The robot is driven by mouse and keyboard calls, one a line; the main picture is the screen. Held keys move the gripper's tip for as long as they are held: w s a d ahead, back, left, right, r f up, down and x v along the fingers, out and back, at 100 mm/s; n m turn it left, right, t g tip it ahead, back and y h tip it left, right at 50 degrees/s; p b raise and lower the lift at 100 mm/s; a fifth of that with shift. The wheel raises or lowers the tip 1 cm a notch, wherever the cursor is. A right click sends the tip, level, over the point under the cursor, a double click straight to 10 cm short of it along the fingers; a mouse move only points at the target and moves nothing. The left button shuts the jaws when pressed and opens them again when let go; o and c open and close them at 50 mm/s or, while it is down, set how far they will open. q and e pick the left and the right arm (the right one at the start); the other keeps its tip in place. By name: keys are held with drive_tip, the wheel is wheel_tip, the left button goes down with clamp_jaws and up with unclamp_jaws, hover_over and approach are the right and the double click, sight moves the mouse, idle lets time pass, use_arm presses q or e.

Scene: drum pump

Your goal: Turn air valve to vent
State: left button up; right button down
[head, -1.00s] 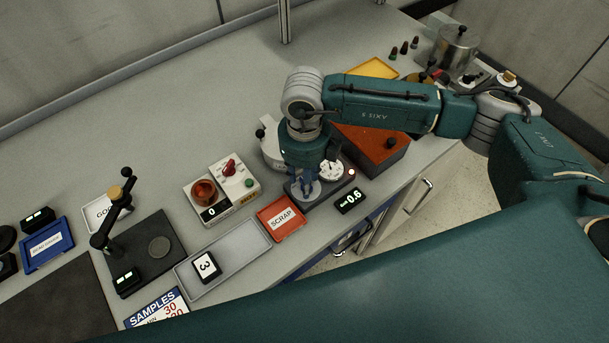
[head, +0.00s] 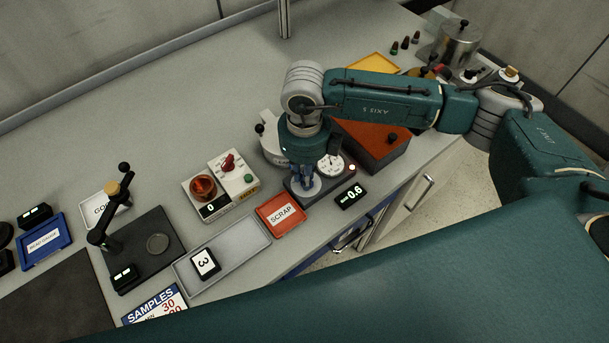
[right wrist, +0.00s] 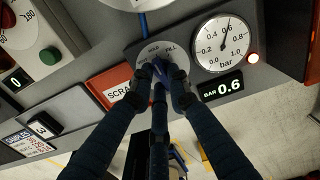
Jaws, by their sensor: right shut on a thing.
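The air valve (right wrist: 155,45) is a pale round plate with HOLD and FILL lettering and a blue handle, on the dark panel. My right gripper (right wrist: 163,76) is shut on its handle, pointing down at the plate. The fingers hide the handle's tip and the lower lettering, so I cannot tell its exact setting. In the head view, my right gripper (head: 308,186) is over the same plate (head: 303,193). The pressure gauge (right wrist: 223,43) beside it has its needle near 0.6, and the display (right wrist: 222,87) reads BAR 0.6. My left gripper is not in view.
A red SCRAP tray (head: 281,215) lies just left of the valve panel. An orange-brown box (head: 372,148) stands behind it. A control box (head: 222,188) with a red knob and green button is further left. The bench's front edge runs close to the panel.

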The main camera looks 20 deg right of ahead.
drive_tip(key=n+b, duration=0.3)
drive_tip(key=b, duration=0.2)
drive_tip(key=n+b, duration=0.3)
drive_tip(key=b, duration=0.1)
drive_tip(key=shift+d+f+n+b, duration=0.1)
drive_tip(key=shift+f+n+b, duration=0.1)
drive_tip(key=shift+n+b, duration=0.2)
drive_tip(key=shift+r+n+b, duration=0.2)
drive_tip(key=shift+n+b, duration=0.5)
drive_tip(key=shift+b, duration=0.2)
drive_tip(key=c, duration=1.7)
unclamp_jaws()
drive_tip(key=shift+s, duration=0.1)
drive_tip(key=shift+o, duration=0.2)
wheel_tip(320, 180, up, 12)
drive_tip(key=shift+r, duration=0.1)
